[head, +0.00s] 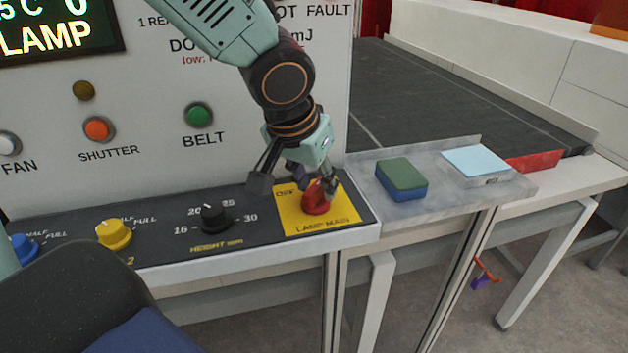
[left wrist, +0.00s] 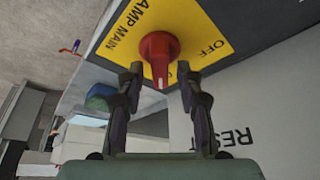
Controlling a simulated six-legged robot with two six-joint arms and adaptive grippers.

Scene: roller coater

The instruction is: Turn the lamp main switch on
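The lamp main switch is a red rotary knob (head: 317,199) on a yellow plate (head: 344,214) at the right end of the dark control panel. In the left wrist view the red knob (left wrist: 159,52) has a white mark on its handle, which points down the picture; the word OFF is to its right. My left gripper (head: 296,185) is at the knob, partly covering it in the head view. Its fingers are open, with a fingertip on each side of the knob's handle; in the left wrist view the gripper (left wrist: 160,76) shows gaps beside the handle. My right gripper is not seen.
A black height knob (head: 216,217) and a yellow knob (head: 114,234) are left of the plate. A green and blue block (head: 402,179) and a light blue pad (head: 477,162) lie on the grey shelf to the right. Lit buttons and a display are on the upright panel behind.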

